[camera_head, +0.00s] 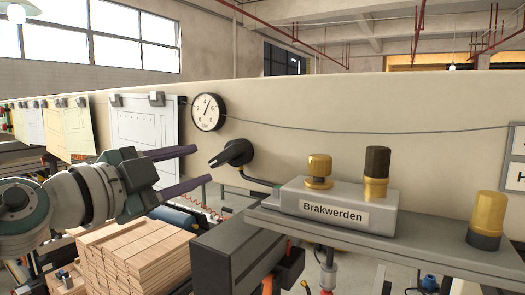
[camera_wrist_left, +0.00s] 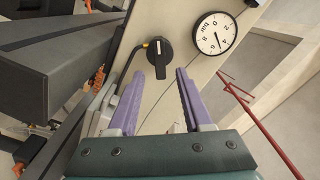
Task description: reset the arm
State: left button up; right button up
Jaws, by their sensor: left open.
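My left gripper (camera_head: 180,170) comes in from the left in the head view, its two purple fingers apart and nothing between them. It points toward a black rotary handle (camera_head: 233,154) on the beige panel, which sits just beyond the fingertips. In the left wrist view the open fingers (camera_wrist_left: 152,98) show with a gap between them, and the black handle (camera_wrist_left: 158,58) lies past them. The fingers do not appear to touch the handle. My right gripper does not show in either view.
A round gauge (camera_head: 208,112) is on the panel above the handle. A grey box labelled Brakwerden (camera_head: 337,208) with brass and black knobs stands on a grey ledge (camera_head: 440,250) at right. Wooden blocks (camera_head: 135,255) are stacked below the arm. Paper sheets (camera_head: 145,125) hang behind.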

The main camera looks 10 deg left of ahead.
pick_arm(q)
jog(key=s+a+r+n+t+y, duration=0.35)
jog(key=s+a+n+y, duration=0.3)
jog(key=n+y, duration=0.35)
jog(key=s+a+f+n+g+y, duration=0.35)
jog(key=s+f+n+g, duration=0.3)
jog(key=f, duration=0.25)
jog(key=s+d+f+m+g+h, duration=0.1)
jog(key=s+d+f+g+h, duration=0.2)
jog(key=s, duration=0.7)
jog(key=s+d+f+m+g+h, duration=0.2)
jog(key=s+d+f+g+h, duration=0.2)
jog(key=s+d+f+g, duration=0.3)
jog(key=s+d+f, duration=0.1)
jog(key=s+f, duration=0.2)
jog(key=f, duration=0.1)
jog(key=shift+f+h, duration=0.1)
jog(key=shift+h, duration=0.15)
